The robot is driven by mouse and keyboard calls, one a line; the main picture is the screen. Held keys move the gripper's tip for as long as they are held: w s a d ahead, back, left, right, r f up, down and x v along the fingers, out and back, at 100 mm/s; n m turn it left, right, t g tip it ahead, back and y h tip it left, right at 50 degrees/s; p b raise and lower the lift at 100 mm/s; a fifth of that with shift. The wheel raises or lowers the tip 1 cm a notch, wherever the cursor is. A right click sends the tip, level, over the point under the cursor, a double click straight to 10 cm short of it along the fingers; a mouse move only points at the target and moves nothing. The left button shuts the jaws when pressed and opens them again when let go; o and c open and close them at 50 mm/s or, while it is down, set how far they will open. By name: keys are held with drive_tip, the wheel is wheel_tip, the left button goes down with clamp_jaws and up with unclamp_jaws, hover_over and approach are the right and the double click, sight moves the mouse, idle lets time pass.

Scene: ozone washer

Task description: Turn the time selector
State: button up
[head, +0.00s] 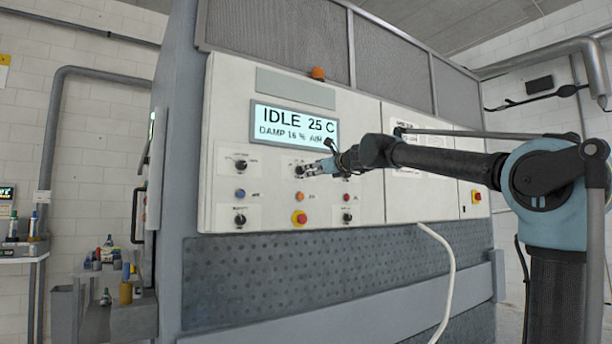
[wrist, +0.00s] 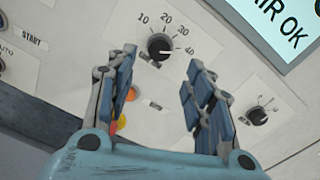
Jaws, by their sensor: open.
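The time selector appears to be the black round knob (wrist: 160,46) with a 10, 20, 30, 40 scale on the white panel in the wrist view. A light mark on it seems to point toward the 40 side. In the head view the knob (head: 298,170) is at the top middle of the panel, partly covered by my gripper. My gripper (wrist: 161,64) is open and empty, with one finger to each side of the knob in the wrist view. In the head view my gripper (head: 311,171) is close to the panel; contact cannot be told.
A display (head: 294,124) reading IDLE 25 C is just above. Another knob (wrist: 257,115) is right of my fingers. An emergency button (head: 299,218) and an orange button (head: 299,196) lie below. A white hose (head: 447,270) hangs from the panel's lower edge.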

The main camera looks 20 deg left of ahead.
sight(301, 170)
drive_tip(key=x, duration=0.7)
drive_tip(key=shift+w+a, duration=0.15)
drive_tip(key=shift+c, duration=0.6)
drive_tip(key=c, duration=0.9)
